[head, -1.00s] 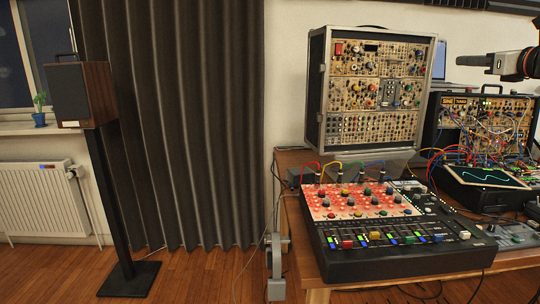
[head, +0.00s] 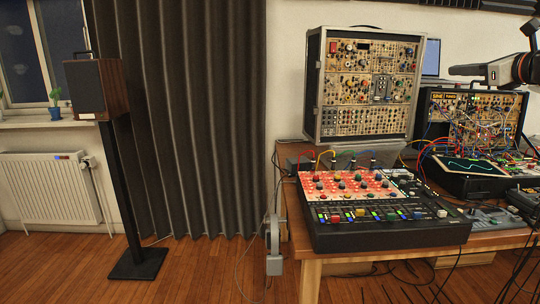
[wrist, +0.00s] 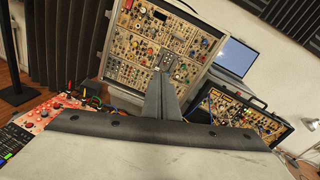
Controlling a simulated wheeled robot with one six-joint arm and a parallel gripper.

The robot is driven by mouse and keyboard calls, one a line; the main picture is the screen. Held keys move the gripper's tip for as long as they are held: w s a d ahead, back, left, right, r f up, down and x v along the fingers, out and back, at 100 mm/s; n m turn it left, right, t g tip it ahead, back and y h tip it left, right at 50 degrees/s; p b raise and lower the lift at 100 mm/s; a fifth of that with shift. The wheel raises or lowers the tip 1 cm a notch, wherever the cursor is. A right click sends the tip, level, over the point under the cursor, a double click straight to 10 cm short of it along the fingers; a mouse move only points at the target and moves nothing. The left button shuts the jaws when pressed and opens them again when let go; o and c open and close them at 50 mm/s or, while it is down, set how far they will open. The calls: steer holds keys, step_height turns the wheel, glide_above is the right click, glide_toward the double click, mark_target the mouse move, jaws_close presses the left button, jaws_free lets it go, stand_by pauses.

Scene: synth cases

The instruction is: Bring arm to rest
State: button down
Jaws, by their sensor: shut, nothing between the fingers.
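My gripper (head: 452,70) reaches in from the upper right of the head view, its fingers pointing left. The fingers are together with nothing between them. In the wrist view the closed fingers (wrist: 161,78) stand in the middle, in front of the tall synth case. My arm (head: 520,65) is cut off by the right edge of the head view. The gripper appears above the smaller synth case in the picture. I see no contact with anything.
The tall synth case (head: 370,85) stands at the back of the wooden table (head: 315,262). A red-topped mixer (head: 385,235) lies in front. A smaller patched synth case (head: 470,115) and a laptop (head: 431,63) are right. A speaker (head: 97,90) on a stand is left.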

steer(key=s+a+f+n+g, duration=0.4)
steer(key=s+a+f+n, duration=0.3)
steer(key=a+f, duration=0.4)
steer(key=s+a+f+n+g, duration=0.4)
steer(key=s+a+f+n, duration=0.2)
steer(key=a+f+n, duration=0.5)
steer(key=s+f+n+g+h, duration=0.3)
steer(key=s+f+n, duration=0.9)
steer(key=s+f, duration=0.7)
step_height(320, 180, down, 5)
steer(key=shift+s+d+r+g+h, duration=0.15)
steer(key=shift+s+g+h, duration=0.15)
steer(key=shift+g, duration=0.1)
